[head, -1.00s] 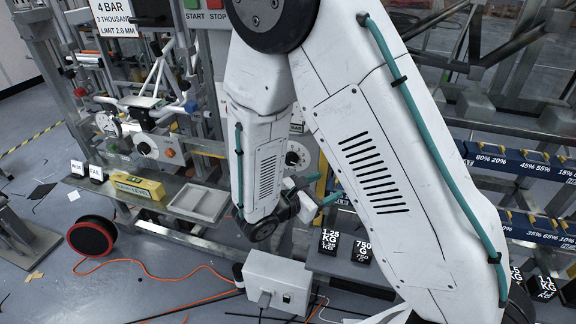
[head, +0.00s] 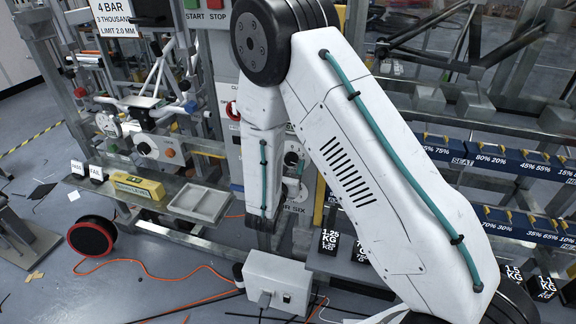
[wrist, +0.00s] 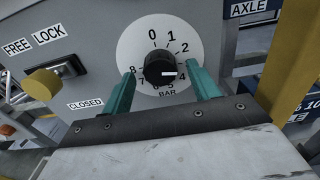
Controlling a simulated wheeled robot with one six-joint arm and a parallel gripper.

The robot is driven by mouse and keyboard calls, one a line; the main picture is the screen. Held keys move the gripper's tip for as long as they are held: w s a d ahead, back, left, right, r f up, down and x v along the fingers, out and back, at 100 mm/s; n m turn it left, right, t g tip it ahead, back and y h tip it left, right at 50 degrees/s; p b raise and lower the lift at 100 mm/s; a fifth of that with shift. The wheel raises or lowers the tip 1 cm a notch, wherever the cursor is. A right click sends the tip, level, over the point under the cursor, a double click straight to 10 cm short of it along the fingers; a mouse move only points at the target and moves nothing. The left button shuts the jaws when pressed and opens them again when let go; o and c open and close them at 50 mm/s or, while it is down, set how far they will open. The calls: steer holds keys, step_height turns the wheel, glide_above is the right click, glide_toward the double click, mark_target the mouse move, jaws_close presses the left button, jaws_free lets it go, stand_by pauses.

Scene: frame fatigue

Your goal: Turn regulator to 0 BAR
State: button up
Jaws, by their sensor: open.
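The regulator is a black round knob (wrist: 158,66) on a white dial (wrist: 160,35) marked from 0 at the top round to 8, with BAR below. A white mark on the knob points right and slightly down, away from the 0; its exact number is hard to read. My gripper (wrist: 163,86) is open. Its two teal fingers stand to the left and right below the knob, apart from it, over the dial's lower edges.
Left of the dial are a yellow knob (wrist: 43,83) on a FREE/LOCK slot and a CLOSED label (wrist: 86,104). A yellow post (wrist: 291,62) stands at the right. A grey tray (head: 200,203) and a white box (head: 277,283) lie near my arm.

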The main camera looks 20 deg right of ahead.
steer(key=shift+w+d, duration=0.1)
steer(key=shift+w, duration=0.05)
steer(key=c, duration=1)
steer(key=shift+o, duration=0.2)
